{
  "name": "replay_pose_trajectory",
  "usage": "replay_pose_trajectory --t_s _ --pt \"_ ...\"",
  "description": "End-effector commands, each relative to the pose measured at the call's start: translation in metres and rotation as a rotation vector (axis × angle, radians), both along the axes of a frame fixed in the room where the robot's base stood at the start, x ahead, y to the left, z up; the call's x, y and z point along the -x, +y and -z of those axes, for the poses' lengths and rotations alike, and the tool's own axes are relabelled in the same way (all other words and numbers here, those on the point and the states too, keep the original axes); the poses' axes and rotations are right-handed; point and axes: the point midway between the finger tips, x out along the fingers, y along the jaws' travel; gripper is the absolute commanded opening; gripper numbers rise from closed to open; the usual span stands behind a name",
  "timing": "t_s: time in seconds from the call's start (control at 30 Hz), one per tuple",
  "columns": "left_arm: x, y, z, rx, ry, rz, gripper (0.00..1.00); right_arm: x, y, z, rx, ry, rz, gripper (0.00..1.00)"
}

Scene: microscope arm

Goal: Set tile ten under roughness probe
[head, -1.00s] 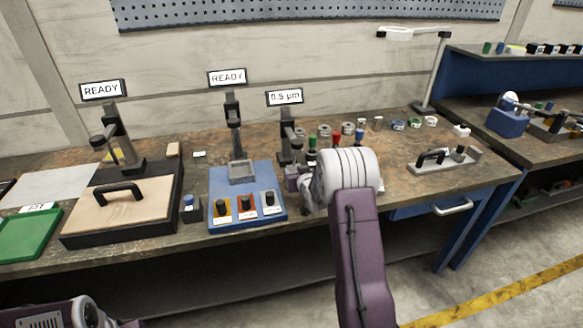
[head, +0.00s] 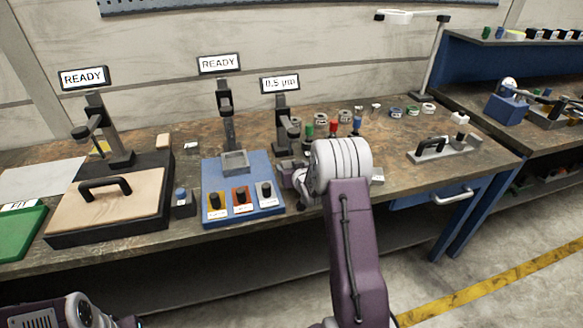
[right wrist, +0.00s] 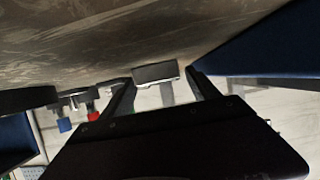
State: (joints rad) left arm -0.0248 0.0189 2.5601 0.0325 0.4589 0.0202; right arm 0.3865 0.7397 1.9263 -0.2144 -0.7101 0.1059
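Three knobbed pieces, including an orange one (head: 241,200), sit on a blue base (head: 215,172). Their labels are unreadable, so I cannot identify tile ten. My left gripper is out of frame.
Two more stands carry "READY" displays (head: 219,64). A wooden board with a black handle (head: 106,189) and a green tray (head: 20,236) are at left. Red and green capped items (head: 333,131) and several small round pieces stand behind my right wrist. A handled fixture (head: 438,148) is at right.

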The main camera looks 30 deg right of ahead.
Motion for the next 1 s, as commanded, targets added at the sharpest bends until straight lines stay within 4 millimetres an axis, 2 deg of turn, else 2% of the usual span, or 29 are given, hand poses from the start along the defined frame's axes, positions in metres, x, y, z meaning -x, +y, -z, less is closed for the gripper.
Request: replay_pose_trajectory --t_s 0.27,0.47,0.8,1.0 --pt "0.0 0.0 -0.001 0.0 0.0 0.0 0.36 0.0 0.0 0.0 0.0 0.0 0.0 0.72" --pt "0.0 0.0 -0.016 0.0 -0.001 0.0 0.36 0.003 0.001 -0.018 0.0 0.0 0.0 0.72" --pt "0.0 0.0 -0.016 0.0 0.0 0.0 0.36 0.079 0.019 -0.047 0.001 -0.001 0.001 0.72" --pt "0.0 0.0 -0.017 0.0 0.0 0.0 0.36 0.104 0.025 -0.057 0.001 -0.001 0.001 0.72"
